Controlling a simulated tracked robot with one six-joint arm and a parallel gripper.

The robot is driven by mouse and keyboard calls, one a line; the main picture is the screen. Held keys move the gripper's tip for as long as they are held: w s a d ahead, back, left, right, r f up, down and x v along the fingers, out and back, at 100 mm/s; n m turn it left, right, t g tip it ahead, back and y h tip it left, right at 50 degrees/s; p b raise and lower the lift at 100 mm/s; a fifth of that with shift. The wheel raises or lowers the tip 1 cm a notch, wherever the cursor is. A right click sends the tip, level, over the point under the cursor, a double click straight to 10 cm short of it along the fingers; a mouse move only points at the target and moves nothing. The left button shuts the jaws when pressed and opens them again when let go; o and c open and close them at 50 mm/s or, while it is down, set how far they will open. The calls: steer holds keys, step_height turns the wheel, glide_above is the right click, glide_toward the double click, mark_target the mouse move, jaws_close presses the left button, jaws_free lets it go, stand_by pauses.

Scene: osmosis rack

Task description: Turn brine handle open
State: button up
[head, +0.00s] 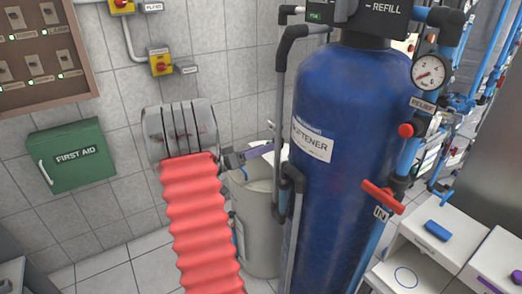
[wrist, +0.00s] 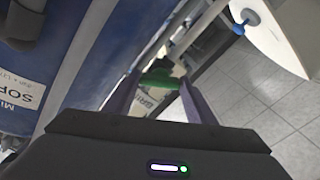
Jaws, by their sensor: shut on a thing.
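The brine handle (wrist: 160,80) is green and shows in the wrist view between the tips of my two purple fingers. Beside it is a white label (wrist: 148,103) whose visible letters read "BRI". My gripper (wrist: 161,78) is shut on the green handle. In the head view my gripper (head: 270,148) reaches behind the left side of the blue softener tank (head: 335,190). The handle is hidden in the head view, and its exact angle is hard to tell.
A pale brine tank (head: 258,225) stands left of the softener. A red handle (head: 382,197) marked IN and a gauge (head: 428,72) are on the right pipes. White drawers (head: 415,265) stand at the lower right. A green first aid box (head: 66,156) hangs left.

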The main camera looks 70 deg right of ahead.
steer(key=shift+n, duration=0.3)
steer(key=n, duration=1.1)
steer(key=shift+f, duration=0.1)
steer(key=shift+n, duration=0.3)
steer(key=o, duration=1)
steer(key=shift+o, duration=0.2)
steer(key=shift+w, duration=0.1)
steer(key=v, duration=1.3)
steer(key=shift+w+a, duration=0.25)
steer(key=shift+a, duration=0.05)
